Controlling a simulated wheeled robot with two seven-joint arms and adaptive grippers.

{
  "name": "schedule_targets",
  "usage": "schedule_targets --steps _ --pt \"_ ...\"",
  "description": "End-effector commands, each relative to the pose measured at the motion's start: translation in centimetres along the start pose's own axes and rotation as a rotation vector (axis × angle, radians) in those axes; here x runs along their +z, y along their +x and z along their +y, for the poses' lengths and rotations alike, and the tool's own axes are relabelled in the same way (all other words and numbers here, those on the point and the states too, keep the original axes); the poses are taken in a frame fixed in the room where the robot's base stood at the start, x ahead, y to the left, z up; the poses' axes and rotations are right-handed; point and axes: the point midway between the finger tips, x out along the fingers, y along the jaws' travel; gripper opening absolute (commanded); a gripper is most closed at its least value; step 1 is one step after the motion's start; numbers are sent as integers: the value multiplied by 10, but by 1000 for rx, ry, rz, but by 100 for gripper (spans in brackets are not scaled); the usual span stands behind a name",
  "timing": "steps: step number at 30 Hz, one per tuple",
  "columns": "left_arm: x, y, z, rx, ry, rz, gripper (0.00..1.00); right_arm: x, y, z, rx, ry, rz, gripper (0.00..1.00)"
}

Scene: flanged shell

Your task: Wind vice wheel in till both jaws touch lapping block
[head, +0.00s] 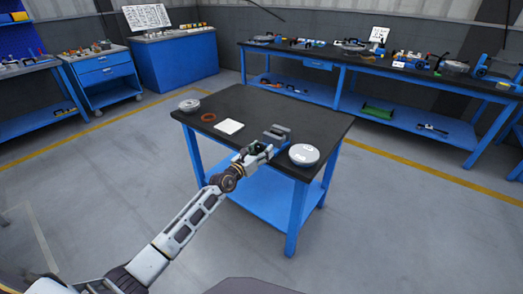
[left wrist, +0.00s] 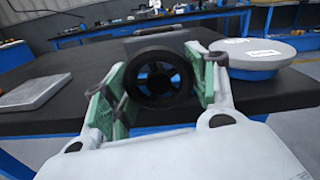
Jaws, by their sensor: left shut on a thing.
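The vice (head: 277,133) stands near the front edge of the black-topped table, and its grey body (left wrist: 153,44) shows behind the wheel in the left wrist view. The black vice wheel (left wrist: 160,80) faces my left wrist camera, with a blue part visible through its openings. My left gripper (head: 258,151) is shut on the wheel, its green-padded fingers on either side of the rim in the left wrist view (left wrist: 160,88). I cannot make out the lapping block or the gap between the jaws. My right gripper is not in view.
A round, pale flanged piece (head: 304,155) sits right of the vice. Left of it lie a white plate (head: 229,127), a reddish ring (head: 208,117) and another round piece (head: 189,105). A cluttered bench (head: 345,52) stands behind; the floor around the table is clear.

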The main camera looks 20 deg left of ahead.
Motion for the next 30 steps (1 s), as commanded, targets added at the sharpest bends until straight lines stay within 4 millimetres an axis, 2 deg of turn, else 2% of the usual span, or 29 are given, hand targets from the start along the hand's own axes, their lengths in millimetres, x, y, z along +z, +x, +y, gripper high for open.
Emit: schedule_targets --steps 14,15,20,30 --pt "0 0 0 1 -44 0 34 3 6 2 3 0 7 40" --pt "0 0 0 1 -44 0 60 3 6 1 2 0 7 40" --pt "0 0 0 1 -43 0 80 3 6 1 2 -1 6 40" --pt "0 0 0 1 -41 0 80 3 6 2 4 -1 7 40"
